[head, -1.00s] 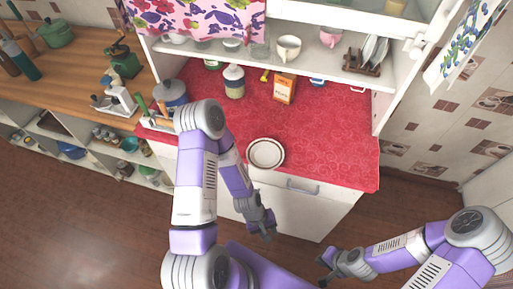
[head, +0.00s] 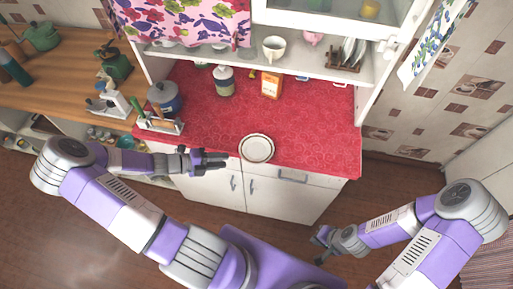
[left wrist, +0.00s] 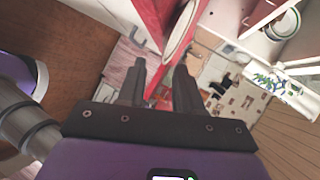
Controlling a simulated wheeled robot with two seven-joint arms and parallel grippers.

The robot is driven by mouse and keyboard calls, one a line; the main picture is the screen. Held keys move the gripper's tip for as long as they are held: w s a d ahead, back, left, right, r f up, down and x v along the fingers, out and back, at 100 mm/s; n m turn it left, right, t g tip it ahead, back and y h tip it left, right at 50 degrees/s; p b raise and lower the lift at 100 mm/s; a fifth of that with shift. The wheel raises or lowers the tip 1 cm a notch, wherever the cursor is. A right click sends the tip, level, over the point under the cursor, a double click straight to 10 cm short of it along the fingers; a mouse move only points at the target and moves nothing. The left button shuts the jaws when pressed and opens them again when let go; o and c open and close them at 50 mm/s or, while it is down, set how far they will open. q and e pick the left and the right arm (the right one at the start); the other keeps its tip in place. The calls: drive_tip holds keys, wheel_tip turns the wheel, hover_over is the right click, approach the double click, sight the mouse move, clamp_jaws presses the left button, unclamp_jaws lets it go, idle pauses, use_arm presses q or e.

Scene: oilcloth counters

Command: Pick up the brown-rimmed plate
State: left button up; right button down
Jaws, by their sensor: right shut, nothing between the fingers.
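The brown-rimmed plate (head: 257,148) lies on the red counter top, at its front edge. In the left wrist view it shows nearly edge-on at the top, a pale plate (left wrist: 181,30) just beyond the fingertips. My left gripper (head: 226,159) is level with the counter's front edge, left of the plate, pointing toward it and apart from it. Its two fingers (left wrist: 160,78) are spread with nothing between them. My right gripper (head: 320,243) is shut and empty, low in front of the cabinet, well away from the plate.
The red oilcloth (head: 310,125) is clear around the plate. A box (head: 271,85), a jar (head: 224,80) and a lidded pot (head: 163,98) stand farther back. A shelf (head: 300,65) with cups overhangs the rear. Cabinet handles (head: 292,179) face the front.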

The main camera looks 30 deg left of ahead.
use_arm(q)
drive_tip(key=x, duration=0.6)
drive_tip(key=shift+w+d+r+b, duration=0.15)
drive_tip(key=shift+w+d+b, duration=0.15)
drive_tip(key=shift+w+b, duration=0.1)
clamp_jaws()
